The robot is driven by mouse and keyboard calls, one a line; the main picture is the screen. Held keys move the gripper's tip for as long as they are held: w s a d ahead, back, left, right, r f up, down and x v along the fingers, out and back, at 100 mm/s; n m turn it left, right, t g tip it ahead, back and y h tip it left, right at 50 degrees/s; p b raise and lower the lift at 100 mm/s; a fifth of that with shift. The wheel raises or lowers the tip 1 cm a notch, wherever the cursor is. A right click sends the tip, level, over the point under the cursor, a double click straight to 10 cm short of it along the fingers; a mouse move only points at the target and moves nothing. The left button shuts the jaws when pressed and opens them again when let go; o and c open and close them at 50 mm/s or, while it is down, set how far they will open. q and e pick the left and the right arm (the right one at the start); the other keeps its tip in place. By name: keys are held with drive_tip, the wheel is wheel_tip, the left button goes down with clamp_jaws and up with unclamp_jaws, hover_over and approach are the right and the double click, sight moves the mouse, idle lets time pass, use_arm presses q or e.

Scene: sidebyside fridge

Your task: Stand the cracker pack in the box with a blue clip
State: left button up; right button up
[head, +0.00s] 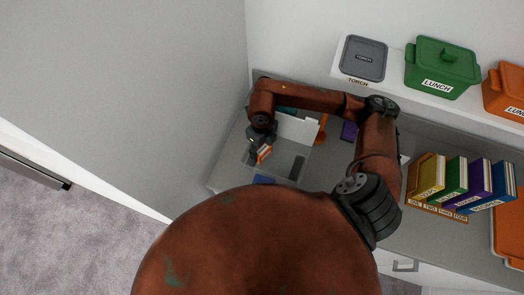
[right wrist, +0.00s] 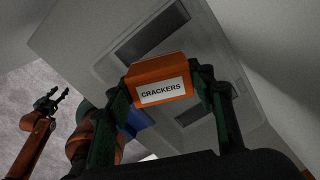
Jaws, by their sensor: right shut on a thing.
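The orange cracker pack (right wrist: 161,82), with a white CRACKERS label, is between the fingers of my right gripper (right wrist: 162,90) in the right wrist view. In the head view my right gripper (head: 258,141) is shut on the pack (head: 264,153), which hangs tilted over the counter's left end. Below it is a pale box or tray (right wrist: 92,50) with dark rectangular recesses. A blue piece (right wrist: 132,122), perhaps the clip, shows beside it; a blue edge also shows in the head view (head: 263,180). My left gripper (right wrist: 52,98) is open and empty in the right wrist view.
A white panel (head: 297,129) stands behind the pack, with orange and purple things nearby. Coloured binders (head: 455,178) stand to the right. A shelf above holds a grey TORCH box (head: 363,58), a green LUNCH box (head: 442,68) and an orange one (head: 507,90). A wall closes the left.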

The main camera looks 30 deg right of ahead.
sight(262, 152)
drive_tip(key=shift+w+d+f, duration=0.2)
drive_tip(key=shift+w+f, duration=0.05)
drive_tip(key=shift+f, duration=0.15)
wheel_tip(262, 152, down, 4)
drive_tip(key=shift+w+d+r+p, duration=0.15)
drive_tip(key=shift+r+p, duration=0.05)
drive_tip(key=shift+p, duration=0.5)
drive_tip(key=shift+f, duration=0.1)
drive_tip(key=o, duration=0.7)
drive_tip(key=shift+f+b, duration=0.15)
drive_tip(key=shift+b, duration=0.15)
drive_tip(key=o, duration=0.5)
drive_tip(key=shift+c, duration=0.2)
